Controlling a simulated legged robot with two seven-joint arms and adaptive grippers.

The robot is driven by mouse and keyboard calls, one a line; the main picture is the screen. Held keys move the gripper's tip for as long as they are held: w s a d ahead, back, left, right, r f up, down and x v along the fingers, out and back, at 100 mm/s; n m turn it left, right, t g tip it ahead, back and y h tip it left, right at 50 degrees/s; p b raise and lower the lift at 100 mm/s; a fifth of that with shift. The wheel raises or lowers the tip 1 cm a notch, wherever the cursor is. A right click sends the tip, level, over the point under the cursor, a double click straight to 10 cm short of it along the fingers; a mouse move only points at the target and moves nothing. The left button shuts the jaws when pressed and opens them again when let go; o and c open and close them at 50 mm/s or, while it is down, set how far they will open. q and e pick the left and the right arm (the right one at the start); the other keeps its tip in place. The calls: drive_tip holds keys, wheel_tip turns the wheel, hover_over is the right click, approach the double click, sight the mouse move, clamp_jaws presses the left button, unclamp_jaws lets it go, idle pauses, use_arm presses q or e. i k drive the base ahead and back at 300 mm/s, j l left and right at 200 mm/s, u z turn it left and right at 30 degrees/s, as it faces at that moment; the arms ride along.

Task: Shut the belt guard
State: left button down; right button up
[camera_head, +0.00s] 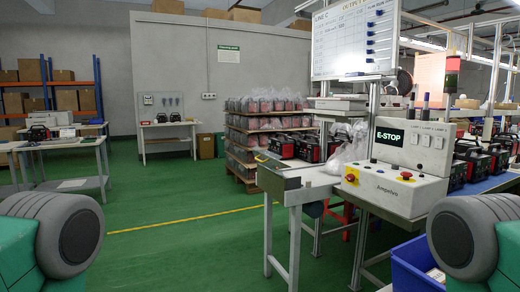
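I cannot pick out a belt guard for certain. A conveyor (296,196) with pale metal legs stands right of centre, its near end towards me. A grey plate and a small dark square show at that end; I cannot tell whether either is the guard. A control box (396,196) with an E-STOP sign (389,137), a red button and a yellow-backed red button stands just right of the conveyor end. Rounded grey and green parts of my arms show at the lower left and right corners. Neither gripper is in view.
Green floor with a yellow line (185,220) is clear ahead and to the left. A blue bin (416,264) is at the lower right. A loaded pallet (243,178) stands behind the conveyor. Workbenches (62,144) and shelving are at the left. A whiteboard (354,38) hangs above.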

sight(258, 157)
drive_tip(key=i+u, duration=0.25)
drive_tip(key=i, duration=0.4)
drive_tip(key=i+l+u, duration=0.3)
drive_tip(key=i, duration=0.3)
drive_tip(key=i+z, duration=0.25)
drive_tip(key=i, duration=0.2)
drive_tip(key=i+j+z, duration=0.25)
drive_tip(key=i, duration=0.2)
drive_tip(key=l, duration=0.1)
